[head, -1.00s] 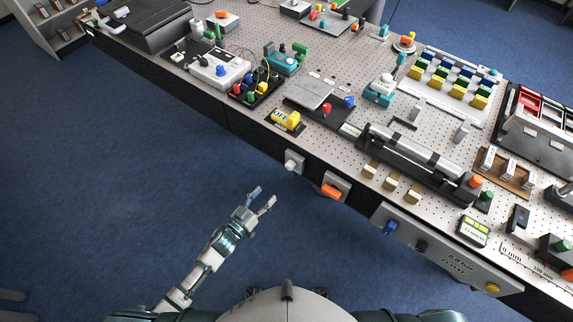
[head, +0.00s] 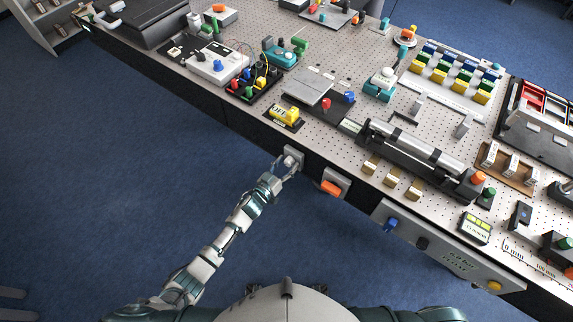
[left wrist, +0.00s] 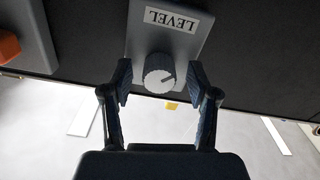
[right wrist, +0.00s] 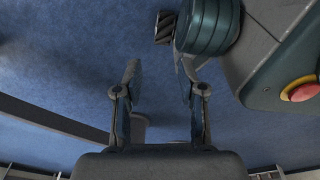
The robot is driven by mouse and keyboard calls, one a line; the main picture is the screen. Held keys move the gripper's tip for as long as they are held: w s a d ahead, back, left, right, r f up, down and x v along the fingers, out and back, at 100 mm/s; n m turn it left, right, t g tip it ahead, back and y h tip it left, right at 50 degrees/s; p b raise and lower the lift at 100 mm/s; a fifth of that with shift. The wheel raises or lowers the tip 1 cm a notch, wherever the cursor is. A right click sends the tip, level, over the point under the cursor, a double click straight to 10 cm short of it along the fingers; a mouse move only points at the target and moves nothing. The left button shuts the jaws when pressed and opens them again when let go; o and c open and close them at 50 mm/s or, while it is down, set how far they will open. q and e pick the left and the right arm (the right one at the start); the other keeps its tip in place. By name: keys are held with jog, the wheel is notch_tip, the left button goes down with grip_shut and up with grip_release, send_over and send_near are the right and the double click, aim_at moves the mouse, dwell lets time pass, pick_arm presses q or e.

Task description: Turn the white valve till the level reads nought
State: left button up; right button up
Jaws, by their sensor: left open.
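The white valve is a round knob (left wrist: 160,72) on a grey plate (left wrist: 192,28) marked LEVEL. In the head view the plate (head: 294,153) is on the table's front edge. My left gripper (head: 283,168) is at it; in the left wrist view its open fingers (left wrist: 160,84) are on either side of the knob, with gaps between. The gripper partly hides the knob in the head view. A small display (head: 476,229) with yellow-green fields stands at the right; its reading is too small to read. My right gripper (right wrist: 161,82) is open and empty over the blue floor.
An orange handle (head: 331,188) on a grey plate is just right of the knob. A panel (head: 440,250) with blue, black and yellow knobs is further right on the front edge. A yellow device (head: 286,115) sits on the table above. The floor in front is clear.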

pick_arm(q)
grip_shut()
jog(key=shift+m, duration=0.3)
jog(key=m, duration=0.5)
jog(key=shift+s+f+m, duration=0.1)
jog(key=shift+f+m, duration=0.05)
jog(key=shift+m, duration=3.05)
grip_release()
jog(key=v, duration=1.2)
